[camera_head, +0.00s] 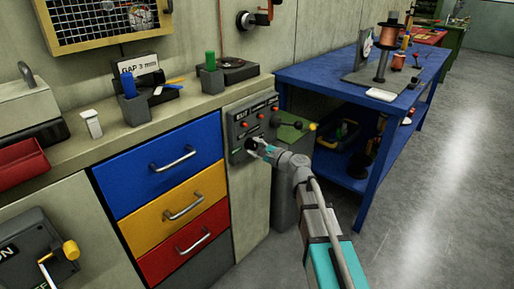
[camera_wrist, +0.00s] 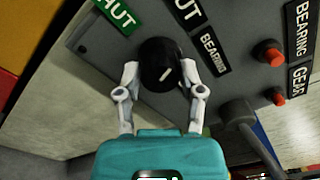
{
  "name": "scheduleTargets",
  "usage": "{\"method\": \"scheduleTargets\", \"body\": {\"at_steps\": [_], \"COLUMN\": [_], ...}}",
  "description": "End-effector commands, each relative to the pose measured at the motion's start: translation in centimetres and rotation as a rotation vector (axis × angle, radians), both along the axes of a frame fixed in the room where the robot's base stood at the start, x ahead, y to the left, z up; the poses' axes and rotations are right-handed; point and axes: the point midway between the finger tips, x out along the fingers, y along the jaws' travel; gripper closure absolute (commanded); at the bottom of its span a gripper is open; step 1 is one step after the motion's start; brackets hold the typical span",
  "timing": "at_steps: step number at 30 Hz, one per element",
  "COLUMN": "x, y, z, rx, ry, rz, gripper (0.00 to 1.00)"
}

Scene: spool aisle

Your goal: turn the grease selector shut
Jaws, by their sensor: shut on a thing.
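The grease selector is a round black knob with a short white pointer mark (camera_wrist: 160,60), on a dark grey panel (camera_wrist: 110,50). In the wrist view the mark slants from lower left to upper right. My gripper (camera_wrist: 160,80) has one finger on each side of the knob and is shut on it. A green plate (camera_wrist: 115,14), its text partly cut off and ending in "HUT", sits up and left of the knob. A black "BEARING" plate (camera_wrist: 211,50) is to its right. In the head view my gripper (camera_head: 254,146) reaches the panel's lower front and mostly hides the knob.
Red buttons (camera_wrist: 268,53) and a dark grey lever-like part (camera_wrist: 237,113) are right of the knob. Blue, yellow and red drawers (camera_head: 158,165) stand left of the panel. A blue table (camera_head: 310,75) is at the right, with open floor (camera_head: 440,190) beyond.

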Motion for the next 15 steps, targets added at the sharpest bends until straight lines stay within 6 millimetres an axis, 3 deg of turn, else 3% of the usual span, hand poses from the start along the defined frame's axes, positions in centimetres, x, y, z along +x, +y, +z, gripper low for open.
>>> {"method": "scheduleTargets", "body": {"at_steps": [15], "x": [-0.05], "y": [0.31], "z": [0.04], "rx": [-0.300], "ry": [-0.388], "rz": [0.007], "gripper": [0.97]}}
